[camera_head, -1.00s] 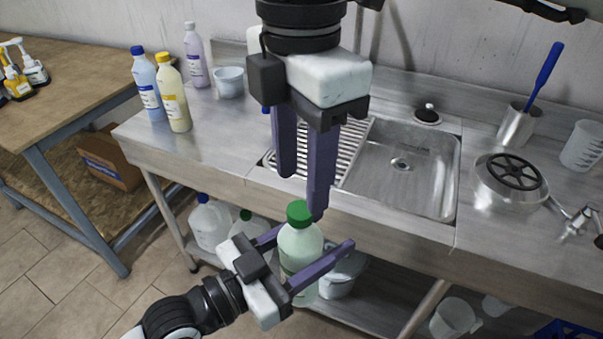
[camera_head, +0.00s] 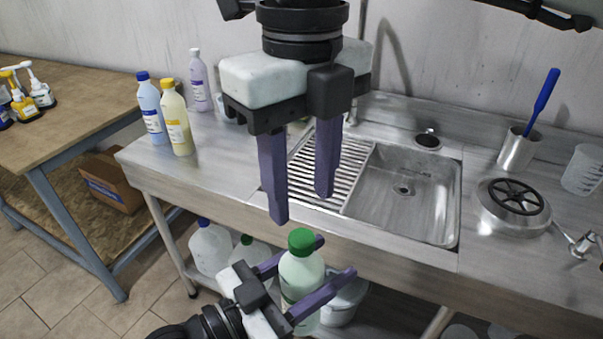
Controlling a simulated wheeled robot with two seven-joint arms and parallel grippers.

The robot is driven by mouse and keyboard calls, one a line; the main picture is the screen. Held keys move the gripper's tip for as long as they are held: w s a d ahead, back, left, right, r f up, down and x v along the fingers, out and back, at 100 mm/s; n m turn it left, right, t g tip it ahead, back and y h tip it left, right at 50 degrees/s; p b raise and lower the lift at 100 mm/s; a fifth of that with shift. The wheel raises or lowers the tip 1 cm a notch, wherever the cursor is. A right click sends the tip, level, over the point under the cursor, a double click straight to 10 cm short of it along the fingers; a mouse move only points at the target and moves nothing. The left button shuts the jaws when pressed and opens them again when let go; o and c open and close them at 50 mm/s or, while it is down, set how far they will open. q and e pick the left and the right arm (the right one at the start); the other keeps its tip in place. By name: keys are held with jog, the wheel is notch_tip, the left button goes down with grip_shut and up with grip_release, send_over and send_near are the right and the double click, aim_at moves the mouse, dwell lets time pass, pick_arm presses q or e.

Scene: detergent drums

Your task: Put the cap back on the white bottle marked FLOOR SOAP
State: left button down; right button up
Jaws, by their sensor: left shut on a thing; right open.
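A whitish bottle (camera_head: 299,278) with a green cap (camera_head: 301,242) on its top is held in front of the sink counter. My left gripper (camera_head: 335,262) is shut on this bottle, with its fingers on either side of the body. The bottle looks close to upright. Its label is mostly hidden and I cannot read it. My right gripper (camera_head: 301,207) is open and empty, pointing down just above the green cap, with its fingers apart from it.
The steel sink counter (camera_head: 215,186) runs behind. Blue (camera_head: 152,108), yellow (camera_head: 176,118) and lilac (camera_head: 199,82) bottles stand on its left. Capped containers (camera_head: 210,246) sit on the shelf below. A round handwheel lid (camera_head: 512,198) lies right of the basin.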

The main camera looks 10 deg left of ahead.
aim_at(302, 237)
jog(key=n, duration=0.4)
jog(key=shift+r, duration=0.3)
jog(key=n, duration=0.5)
jog(key=shift+r+n, duration=0.25)
jog(key=shift+n, duration=0.15)
jog(key=shift+f, duration=4)
grip_shut()
